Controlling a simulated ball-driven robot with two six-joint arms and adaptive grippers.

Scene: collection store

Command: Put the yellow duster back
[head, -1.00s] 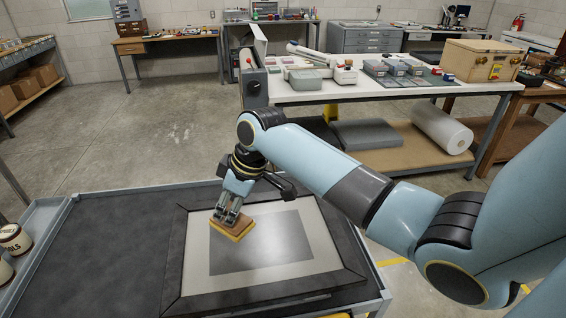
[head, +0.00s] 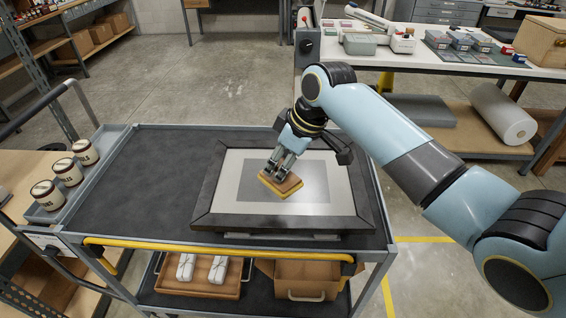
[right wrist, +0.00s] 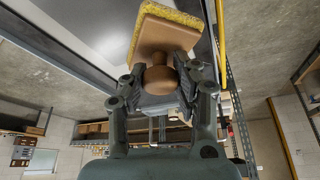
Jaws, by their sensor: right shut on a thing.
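The yellow duster (head: 281,185) has a brown wooden back with a knob and a yellow pad beneath. My right gripper (head: 285,168) is shut on it and holds it over the glazed picture in the dark frame (head: 222,195) on the cart. In the head view I cannot tell whether the pad touches the glass. In the right wrist view the duster's knob (right wrist: 160,79) sits between the fingers, and its yellow pad (right wrist: 180,15) faces away from the gripper. My left gripper is not in view.
The grey cart (head: 130,205) has a side tray (head: 103,160) with several labelled jars (head: 68,170). Its yellow handle bar (head: 190,249) runs along the near edge. The lower shelf holds a wooden tray (head: 225,290) with white bundles and a brown box (head: 300,280). The cart top left of the frame is clear.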

